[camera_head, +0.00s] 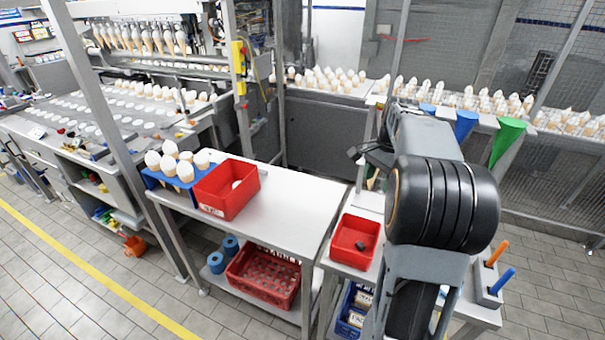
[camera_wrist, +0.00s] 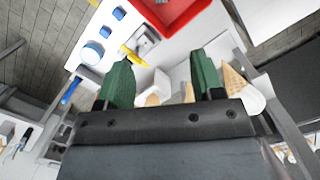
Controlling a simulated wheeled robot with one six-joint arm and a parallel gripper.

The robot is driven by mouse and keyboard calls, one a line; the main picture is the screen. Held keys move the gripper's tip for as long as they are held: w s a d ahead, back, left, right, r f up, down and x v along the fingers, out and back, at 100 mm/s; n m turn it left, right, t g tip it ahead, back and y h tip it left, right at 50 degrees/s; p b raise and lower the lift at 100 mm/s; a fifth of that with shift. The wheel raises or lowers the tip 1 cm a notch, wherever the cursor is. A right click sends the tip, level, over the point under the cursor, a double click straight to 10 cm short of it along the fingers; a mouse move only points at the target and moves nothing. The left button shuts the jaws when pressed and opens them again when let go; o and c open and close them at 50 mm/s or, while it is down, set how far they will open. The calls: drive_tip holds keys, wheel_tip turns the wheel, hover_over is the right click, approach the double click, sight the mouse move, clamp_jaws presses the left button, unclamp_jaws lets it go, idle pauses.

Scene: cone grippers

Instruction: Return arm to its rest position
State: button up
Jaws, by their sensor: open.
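My arm fills the right middle of the head view. My gripper is mostly hidden behind the arm there. In the wrist view my gripper (camera_wrist: 160,62) has two green fingers set well apart, with nothing held between them. Below the fingers are a white surface and parts of tan cones (camera_wrist: 234,82), one with a white top, at the right finger. I cannot tell how far they are from the fingers.
A blue rack with white-topped cones (camera_head: 170,161) and a red bin (camera_head: 212,205) stand on the left table (camera_head: 285,215). A smaller red bin (camera_head: 343,240) sits nearer my arm. Pegs (camera_head: 497,252) stand at lower right.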

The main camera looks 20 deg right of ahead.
drive_tip(key=s+a+f+n+t, duration=0.1)
drive_tip(key=s+a+n, duration=0.3)
drive_tip(key=a, duration=0.3)
drive_tip(key=s+a+f+n+t+h, duration=0.1)
drive_tip(key=s+a+n+t, duration=0.1)
drive_tip(key=s+a+n, duration=0.2)
drive_tip(key=s+a+f+n+t, duration=0.1)
drive_tip(key=s+a+n, duration=0.3)
drive_tip(key=a+n, duration=0.3)
drive_tip(key=a, duration=0.4)
drive_tip(key=shift+s+t, duration=0.4)
drive_tip(key=shift+a, duration=0.1)
drive_tip(key=shift+c, duration=0.4)
